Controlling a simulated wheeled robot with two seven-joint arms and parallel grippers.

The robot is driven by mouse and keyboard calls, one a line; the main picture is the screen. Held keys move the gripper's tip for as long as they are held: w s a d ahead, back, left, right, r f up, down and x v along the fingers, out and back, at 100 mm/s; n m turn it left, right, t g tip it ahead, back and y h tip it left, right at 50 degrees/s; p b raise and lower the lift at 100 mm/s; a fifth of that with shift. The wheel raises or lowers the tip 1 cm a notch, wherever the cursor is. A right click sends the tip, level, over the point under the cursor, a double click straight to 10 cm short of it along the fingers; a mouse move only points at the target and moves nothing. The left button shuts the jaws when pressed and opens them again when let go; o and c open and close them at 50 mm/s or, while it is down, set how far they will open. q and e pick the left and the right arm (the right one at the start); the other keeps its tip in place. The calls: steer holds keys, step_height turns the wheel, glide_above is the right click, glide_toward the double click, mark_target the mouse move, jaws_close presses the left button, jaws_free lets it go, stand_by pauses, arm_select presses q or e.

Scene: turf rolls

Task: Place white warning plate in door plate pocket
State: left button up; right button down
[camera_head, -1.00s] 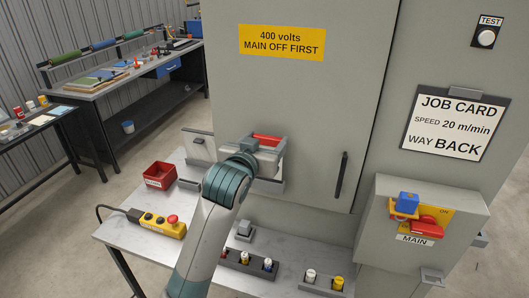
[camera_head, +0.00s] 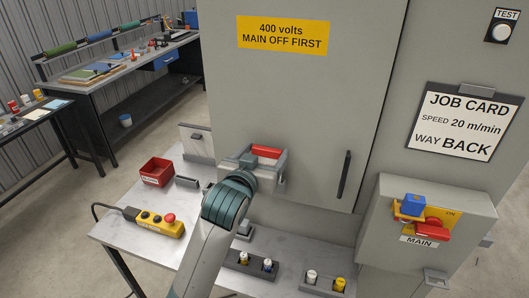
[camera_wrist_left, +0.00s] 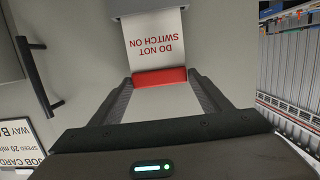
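The white warning plate (camera_wrist_left: 155,45) carries red "DO NOT SWITCH ON" lettering, upside down in the left wrist view, and a red grip edge (camera_wrist_left: 160,77). That red edge also shows in the head view (camera_head: 266,151). My left gripper (camera_head: 265,165) is in front of the cabinet door, its two fingers shut on the red edge (camera_wrist_left: 160,82). The grey door plate pocket (camera_wrist_left: 150,9) is at the plate's far end in the wrist view. The plate's end meets the pocket's edge; how deep it sits is hidden. My right gripper is not in view.
The door has a black handle (camera_head: 343,175) to the right. A MAIN switch box (camera_head: 425,205) stands further right. The table below bears a red bin (camera_head: 157,172), a yellow pendant (camera_head: 157,222) and fuse holders (camera_head: 250,263).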

arm_select(q)
steer(key=shift+o, duration=0.9)
steer(key=shift+r, duration=0.15)
steer(key=shift+s+a+r+b, duration=0.1)
steer(key=shift+s+a+b, duration=0.1)
steer(key=shift+s+b, duration=0.4)
steer(key=b+v, duration=0.3)
steer(key=v, duration=0.7)
steer(key=shift+s+a+r+b, duration=0.15)
steer(key=shift+s+b, duration=0.15)
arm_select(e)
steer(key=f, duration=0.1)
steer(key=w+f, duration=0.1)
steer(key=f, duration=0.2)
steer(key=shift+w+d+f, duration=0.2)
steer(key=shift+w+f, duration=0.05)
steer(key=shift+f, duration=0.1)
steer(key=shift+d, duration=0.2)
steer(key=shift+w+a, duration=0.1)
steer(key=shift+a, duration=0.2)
